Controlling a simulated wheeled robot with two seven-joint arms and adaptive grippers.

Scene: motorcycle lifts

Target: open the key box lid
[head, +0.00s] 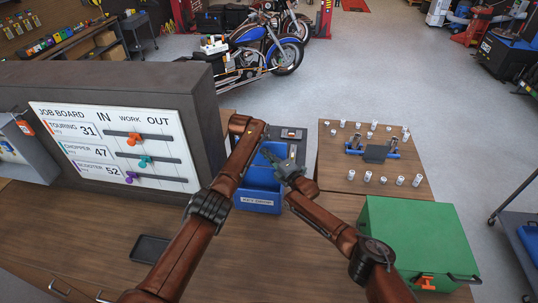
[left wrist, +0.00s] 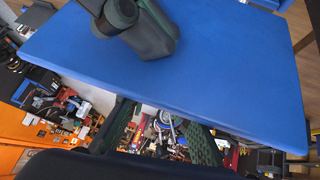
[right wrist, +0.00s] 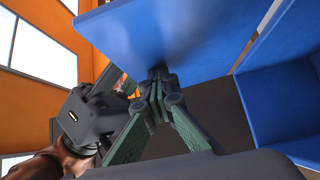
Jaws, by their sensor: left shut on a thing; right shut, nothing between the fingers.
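The blue key box (head: 257,200) stands on the bench with its labelled front showing in the head view. Its lid (left wrist: 200,60) is a flat blue panel that fills much of the left wrist view and is raised from the box. My right gripper (head: 275,163) is over the box, shut and empty. In the right wrist view its fingertips (right wrist: 158,73) meet close against the lid; contact cannot be told.
A job board (head: 115,145) stands at left. A green case (head: 415,240) is at right, and a wooden board (head: 335,180) with several small white pieces lies behind it. A dark tray (head: 150,249) lies in front.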

